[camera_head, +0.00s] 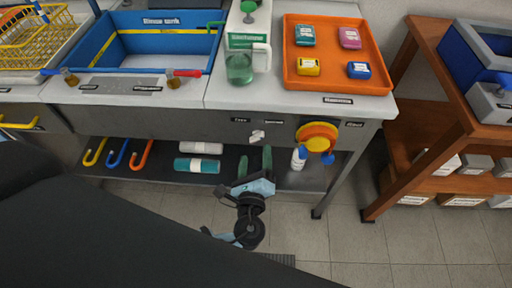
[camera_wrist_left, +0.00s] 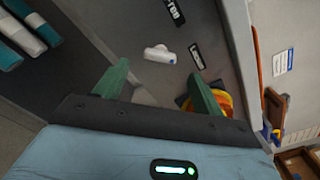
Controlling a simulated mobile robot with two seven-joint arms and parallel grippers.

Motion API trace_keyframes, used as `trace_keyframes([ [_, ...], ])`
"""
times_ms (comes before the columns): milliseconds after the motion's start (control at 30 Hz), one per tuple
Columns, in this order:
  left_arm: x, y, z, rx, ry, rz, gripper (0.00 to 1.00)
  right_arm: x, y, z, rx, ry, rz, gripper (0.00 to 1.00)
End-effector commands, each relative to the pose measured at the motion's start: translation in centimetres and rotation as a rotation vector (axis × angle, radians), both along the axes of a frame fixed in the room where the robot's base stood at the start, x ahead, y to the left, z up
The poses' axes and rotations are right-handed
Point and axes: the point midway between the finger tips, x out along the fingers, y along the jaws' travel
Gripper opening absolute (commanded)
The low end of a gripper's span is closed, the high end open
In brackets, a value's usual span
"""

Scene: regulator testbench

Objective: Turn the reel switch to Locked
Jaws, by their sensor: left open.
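The white reel switch (camera_head: 257,136) sits on the grey front panel of the bench, below two small black labels, a left one (camera_head: 240,120) and a right one (camera_head: 273,122). It shows in the left wrist view as a white knob (camera_wrist_left: 160,54) with a small blue spot, beyond my fingertips. I cannot tell which label it is set to. My left gripper (camera_head: 255,162) is open, its green fingers apart and pointing at the panel, below the switch. In the left wrist view the gripper (camera_wrist_left: 160,88) has nothing between its fingers. My right gripper is not in view.
A yellow and orange reel (camera_head: 317,135) is on the panel right of the switch, with a white and blue bottle (camera_head: 299,158) near it. Blue and white rolls (camera_head: 197,165) lie on the shelf below. An orange tray (camera_head: 337,83) stands on the bench top.

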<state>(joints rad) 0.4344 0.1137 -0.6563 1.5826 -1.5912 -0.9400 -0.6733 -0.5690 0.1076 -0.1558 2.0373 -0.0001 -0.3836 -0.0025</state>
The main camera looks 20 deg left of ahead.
Motion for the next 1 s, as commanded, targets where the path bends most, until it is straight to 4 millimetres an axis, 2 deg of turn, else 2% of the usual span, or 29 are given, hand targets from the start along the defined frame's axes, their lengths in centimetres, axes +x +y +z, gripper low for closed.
trace_keyframes([
  [100, -1.6, -0.4, -0.1, -0.001, 0.002, -0.001, 0.69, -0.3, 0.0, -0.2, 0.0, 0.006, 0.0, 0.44],
  [233, -2.5, -0.7, 0.0, 0.0, 0.0, -0.001, 0.69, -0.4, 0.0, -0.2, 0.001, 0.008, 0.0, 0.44],
  [833, -2.7, -0.8, 0.0, 0.0, 0.0, 0.0, 0.69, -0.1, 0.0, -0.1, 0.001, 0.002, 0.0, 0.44],
  [1000, -4.1, -0.1, -1.4, -0.103, 0.069, 0.007, 0.69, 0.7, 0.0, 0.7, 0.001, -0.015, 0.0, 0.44],
])
